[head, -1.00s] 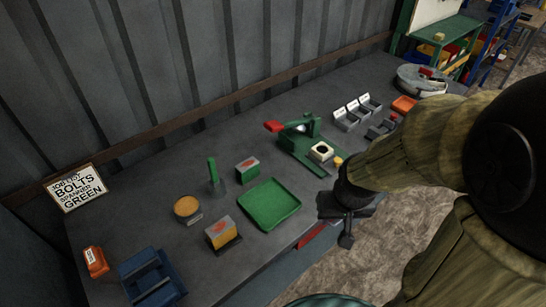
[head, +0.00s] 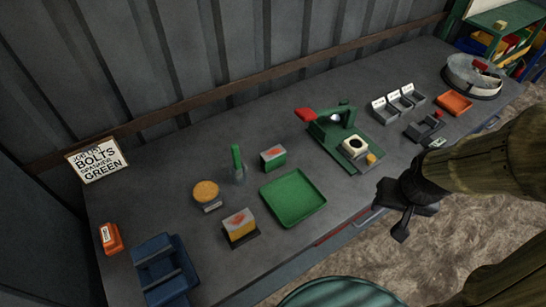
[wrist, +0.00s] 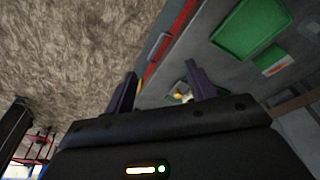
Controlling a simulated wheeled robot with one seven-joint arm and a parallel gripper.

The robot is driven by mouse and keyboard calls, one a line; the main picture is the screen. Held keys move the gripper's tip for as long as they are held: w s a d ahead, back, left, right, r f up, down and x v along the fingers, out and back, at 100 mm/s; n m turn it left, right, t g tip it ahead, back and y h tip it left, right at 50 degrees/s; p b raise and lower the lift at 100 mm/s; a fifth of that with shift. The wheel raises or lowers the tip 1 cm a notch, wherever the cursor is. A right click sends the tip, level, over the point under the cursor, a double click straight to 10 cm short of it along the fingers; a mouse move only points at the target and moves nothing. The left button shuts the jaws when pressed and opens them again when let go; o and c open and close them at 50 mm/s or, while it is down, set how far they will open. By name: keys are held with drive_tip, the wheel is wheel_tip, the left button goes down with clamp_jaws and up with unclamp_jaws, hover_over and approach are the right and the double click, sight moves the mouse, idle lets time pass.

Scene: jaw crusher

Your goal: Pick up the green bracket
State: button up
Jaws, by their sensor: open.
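No part is plainly a bracket. The likeliest is a narrow green upright piece (head: 237,158) standing in a grey, partly see-through holder on the bench, left of the small green box; its lower end is unclear. My gripper (head: 405,212) is open and empty, out past the bench's front edge over the floor, well to the right of that piece. In the wrist view its two dark fingers (wrist: 160,88) stand apart, with the bench edge and a small yellow and white item seen beyond them. I cannot make out the upright piece there.
A blue holder (head: 160,272) and orange box (head: 110,238) are left.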

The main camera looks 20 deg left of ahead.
drive_tip(key=o, duration=0.8)
drive_tip(key=shift+n+t, duration=0.8)
drive_tip(key=shift+n, duration=0.1)
drive_tip(key=w+f+b, duration=0.1)
drive_tip(key=w, duration=0.1)
drive_tip(key=w+a+f+b, duration=0.1)
drive_tip(key=f, duration=0.1)
drive_tip(key=shift+w+a+f, duration=0.15)
drive_tip(key=shift+w+a, duration=0.05)
drive_tip(key=shift+w, duration=0.15)
drive_tip(key=shift+o, duration=0.2)
drive_tip(key=w+a+f+n+t+y+b, duration=0.2)
drive_tip(key=w+a+n+y+b, duration=0.1)
drive_tip(key=a, duration=0.7)
drive_tip(key=w+a+f+n+t+y+b, duration=0.2)
drive_tip(key=a+n+y, duration=0.3)
drive_tip(key=a, duration=0.5)
drive_tip(key=shift+w+a+f+y+b, duration=0.15)
drive_tip(key=shift+w+f+y+b, duration=0.55)
drive_tip(key=shift+y+b, duration=0.1)
drive_tip(key=p, duration=0.1)
approach(274, 153)
drive_tip(key=x, duration=0.5)
drive_tip(key=shift+w+a+f, duration=0.15)
